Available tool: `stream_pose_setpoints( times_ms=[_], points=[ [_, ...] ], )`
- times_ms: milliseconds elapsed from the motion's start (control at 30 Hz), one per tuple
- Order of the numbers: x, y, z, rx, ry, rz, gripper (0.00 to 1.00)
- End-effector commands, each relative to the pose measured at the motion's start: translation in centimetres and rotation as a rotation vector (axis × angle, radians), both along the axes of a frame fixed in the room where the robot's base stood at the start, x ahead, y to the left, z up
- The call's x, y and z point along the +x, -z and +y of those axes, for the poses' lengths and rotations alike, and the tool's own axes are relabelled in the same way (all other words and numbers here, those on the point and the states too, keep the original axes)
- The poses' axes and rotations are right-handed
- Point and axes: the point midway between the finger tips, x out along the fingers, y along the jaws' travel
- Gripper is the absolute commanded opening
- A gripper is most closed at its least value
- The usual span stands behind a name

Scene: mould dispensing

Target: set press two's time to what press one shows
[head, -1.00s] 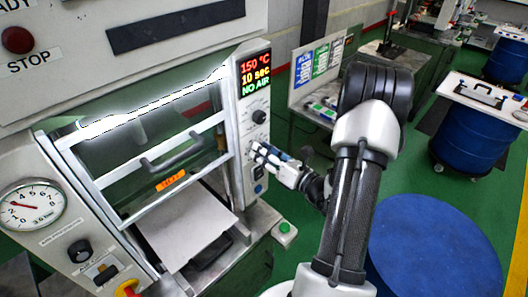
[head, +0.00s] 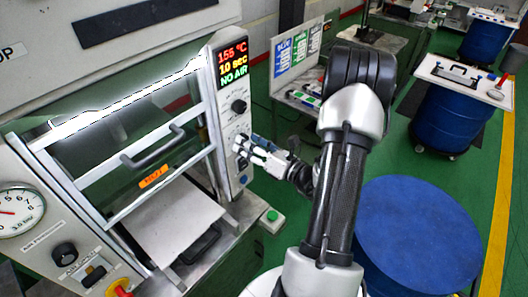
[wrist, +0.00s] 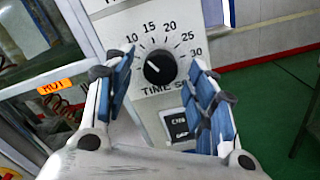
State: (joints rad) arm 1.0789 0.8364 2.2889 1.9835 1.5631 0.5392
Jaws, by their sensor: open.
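A press fills the left of the head view. Its panel display (head: 234,64) reads 155 °C, 10 sec and NO AIR. In the wrist view a black knob (wrist: 160,68) sits on a dial marked 10 to 30 with TIME lettered below. Its white mark points to the upper left, roughly toward 10. My gripper (head: 243,147) is at the panel's lower part, and it also shows in the wrist view (wrist: 155,74). Its blue-padded fingers are open on either side of the knob, with no clear contact. I cannot tell which press this is.
An upper knob (head: 239,106) sits above my gripper. A labelled switch (wrist: 178,125) lies below the dial. A green button (head: 271,218) is on the press's front corner. A blue drum (head: 420,235) stands right of my arm.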

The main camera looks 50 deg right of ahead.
Motion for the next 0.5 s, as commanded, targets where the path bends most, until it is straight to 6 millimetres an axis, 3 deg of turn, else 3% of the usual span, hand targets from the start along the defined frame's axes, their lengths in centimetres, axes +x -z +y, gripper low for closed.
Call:
stream_pose_setpoints(
  times_ms=[300, 500],
  points=[
    [-6.8, 0.0, -0.8, 0.000, 0.009, -0.001, 0.51],
    [-9.7, -0.1, -0.9, -0.001, 0.004, -0.001, 0.51]
  ],
)
